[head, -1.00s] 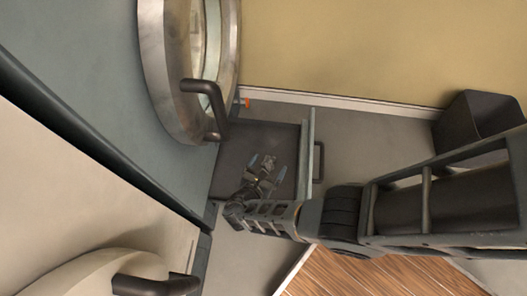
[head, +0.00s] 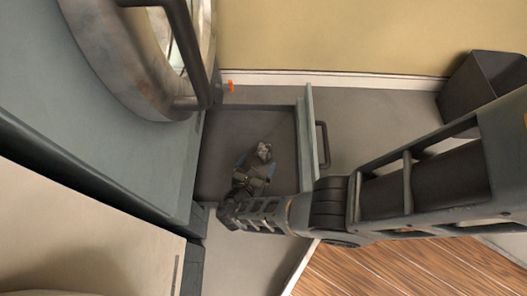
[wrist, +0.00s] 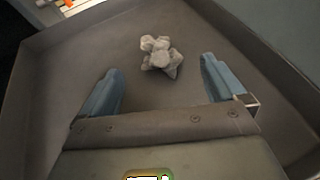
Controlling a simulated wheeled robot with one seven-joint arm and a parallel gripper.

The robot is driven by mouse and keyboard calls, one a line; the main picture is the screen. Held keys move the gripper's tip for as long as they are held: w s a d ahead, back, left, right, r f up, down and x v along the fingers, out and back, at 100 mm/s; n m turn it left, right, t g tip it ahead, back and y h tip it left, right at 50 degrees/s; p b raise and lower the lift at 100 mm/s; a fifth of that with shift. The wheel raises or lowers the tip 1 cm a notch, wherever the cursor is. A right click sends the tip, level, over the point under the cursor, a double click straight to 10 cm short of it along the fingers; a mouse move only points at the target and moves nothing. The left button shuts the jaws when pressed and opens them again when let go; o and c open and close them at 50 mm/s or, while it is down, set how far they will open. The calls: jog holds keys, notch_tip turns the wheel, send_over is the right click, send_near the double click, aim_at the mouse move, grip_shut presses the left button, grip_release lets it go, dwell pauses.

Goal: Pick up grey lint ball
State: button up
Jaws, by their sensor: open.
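The grey lint ball (wrist: 160,55) is a small lumpy clump on the floor of a dark open drawer. In the wrist view it lies just beyond and between my fingertips, apart from both. My gripper (wrist: 160,78) has blue fingers spread wide with nothing between them. In the head view my gripper (head: 257,163) is inside the drawer (head: 222,150), and the lint ball (head: 264,148) shows at its tip. The gripper body hides part of the drawer floor.
The drawer front (head: 310,140) with its dark handle (head: 322,145) stands to the right of my gripper. A round machine door (head: 150,50) is above left. An orange piece (head: 230,86) is near the wall. A dark bin (head: 480,85) stands at the right.

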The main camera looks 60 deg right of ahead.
aim_at(261, 158)
jog(key=b+x, duration=0.1)
jog(key=x, duration=0.1)
jog(key=b+x, duration=0.1)
jog(key=x, duration=0.2)
jog(key=shift+f, duration=0.45)
jog(key=shift+w+d+f+b, duration=0.1)
jog(key=shift+w+d+b, duration=0.05)
jog(key=shift+d+b, duration=0.25)
jog(key=c, duration=1)
jog(key=shift+c, duration=0.2)
